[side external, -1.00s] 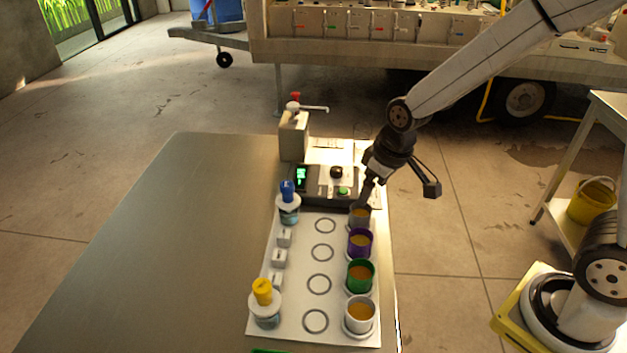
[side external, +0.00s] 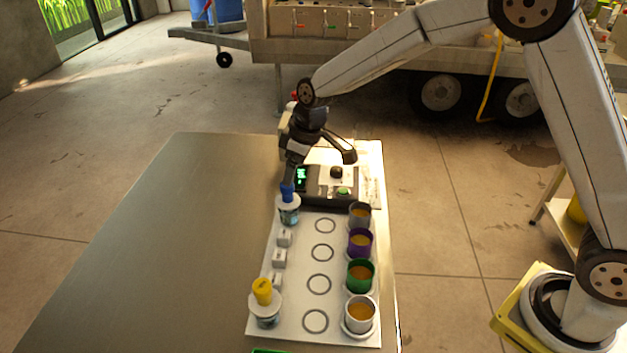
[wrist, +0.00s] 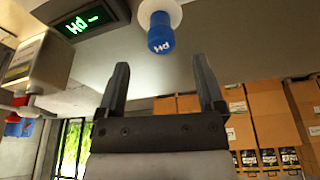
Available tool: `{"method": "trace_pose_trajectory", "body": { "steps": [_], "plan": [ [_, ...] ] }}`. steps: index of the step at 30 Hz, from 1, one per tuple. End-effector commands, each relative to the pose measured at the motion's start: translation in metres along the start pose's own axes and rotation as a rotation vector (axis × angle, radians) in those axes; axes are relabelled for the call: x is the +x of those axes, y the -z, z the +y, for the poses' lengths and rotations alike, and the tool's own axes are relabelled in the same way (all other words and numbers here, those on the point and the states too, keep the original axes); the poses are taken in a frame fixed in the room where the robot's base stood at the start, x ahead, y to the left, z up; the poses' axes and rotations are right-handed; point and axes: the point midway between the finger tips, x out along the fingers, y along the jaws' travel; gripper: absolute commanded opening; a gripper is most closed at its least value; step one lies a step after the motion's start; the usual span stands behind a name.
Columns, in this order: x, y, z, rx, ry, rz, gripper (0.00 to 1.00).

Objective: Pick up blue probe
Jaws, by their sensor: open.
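The blue probe (side external: 287,193) stands upright in a clear container with a white collar (side external: 288,205) at the back left of the white mat. In the wrist view the blue probe (wrist: 160,36) shows its blue cap with white lettering, just beyond the fingertips and roughly midway between them. My gripper (wrist: 158,72) is open and empty in the wrist view. In the side view my gripper (side external: 290,178) is right above the blue probe; whether it touches the cap is unclear there.
A meter with a green display (side external: 318,184) stands close to the right of my gripper. Several cups of orange liquid, including a purple one (side external: 360,243), line the mat's right side. A yellow probe (side external: 263,291) stands at the front left. The table's left side (side external: 150,260) is clear.

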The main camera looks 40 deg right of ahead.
Motion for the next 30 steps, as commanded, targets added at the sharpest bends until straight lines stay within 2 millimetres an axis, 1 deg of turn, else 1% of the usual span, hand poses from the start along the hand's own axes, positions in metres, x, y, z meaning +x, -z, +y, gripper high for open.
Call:
{"method": "trace_pose_trajectory", "body": {
  "steps": [9,20,23,30],
  "plan": [
    [0.023,0.000,0.000,0.001,0.000,-0.002,0.87],
    [0.029,0.001,0.000,0.002,0.000,-0.001,0.87],
    [0.037,0.001,-0.001,0.002,0.001,-0.002,0.87],
    [0.062,0.004,-0.002,0.002,0.001,-0.003,0.87]
  ]
}}
